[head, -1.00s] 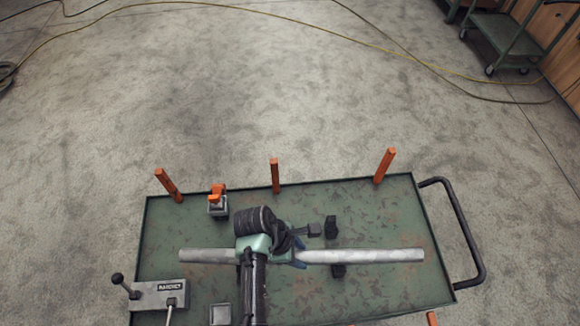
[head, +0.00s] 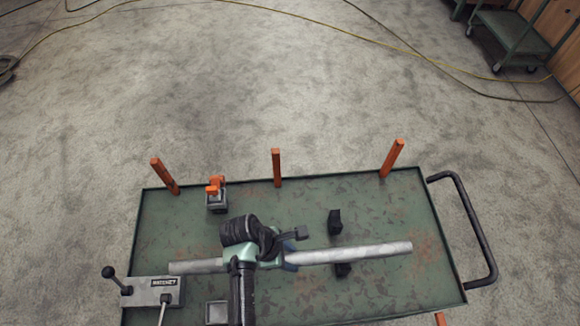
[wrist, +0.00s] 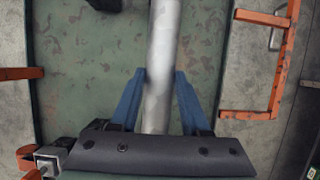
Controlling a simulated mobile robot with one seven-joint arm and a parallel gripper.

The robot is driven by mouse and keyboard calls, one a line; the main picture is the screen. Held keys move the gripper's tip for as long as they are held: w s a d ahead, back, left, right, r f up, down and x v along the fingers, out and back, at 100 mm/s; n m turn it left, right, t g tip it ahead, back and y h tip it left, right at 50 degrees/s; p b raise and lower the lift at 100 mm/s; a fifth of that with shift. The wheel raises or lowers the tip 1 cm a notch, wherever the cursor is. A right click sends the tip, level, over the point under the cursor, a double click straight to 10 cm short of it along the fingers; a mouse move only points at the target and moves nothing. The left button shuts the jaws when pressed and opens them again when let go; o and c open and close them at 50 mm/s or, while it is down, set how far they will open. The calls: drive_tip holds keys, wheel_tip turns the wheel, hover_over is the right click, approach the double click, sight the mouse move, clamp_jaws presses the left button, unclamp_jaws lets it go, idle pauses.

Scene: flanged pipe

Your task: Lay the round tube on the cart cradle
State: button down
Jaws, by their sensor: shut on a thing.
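The round tube (head: 350,254) is a long grey pipe lying crosswise over the green cart (head: 395,215) in the head view, its right end slightly farther back. My gripper (head: 288,258) is shut around its middle. In the wrist view the tube (wrist: 163,45) runs between my two blue fingers (wrist: 158,100). Two black cradle blocks stand on the cart: one behind the tube (head: 335,220), the other partly hidden by it (head: 343,271). A grey block (head: 216,313) sits near the front. I cannot tell whether the tube touches the blocks.
Orange posts (head: 277,167) stand along the cart's back edge, beside a small orange-topped clamp (head: 216,192). A lever box (head: 152,290) sits at the cart's left, close to the tube's left end. A black handle (head: 478,230) is at the right.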

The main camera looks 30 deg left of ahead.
sight(290, 262)
drive_tip(key=shift+w+f+b, duration=0.1)
drive_tip(key=shift+f+b, duration=1.15)
drive_tip(key=shift+f, duration=1.1)
drive_tip(key=shift+f, duration=0.55)
drive_tip(key=shift+c, duration=1.7)
unclamp_jaws()
drive_tip(key=shift+o, duration=0.2)
drive_tip(key=shift+s+f, duration=0.15)
drive_tip(key=shift+s, duration=0.05)
drive_tip(key=v, duration=1.3)
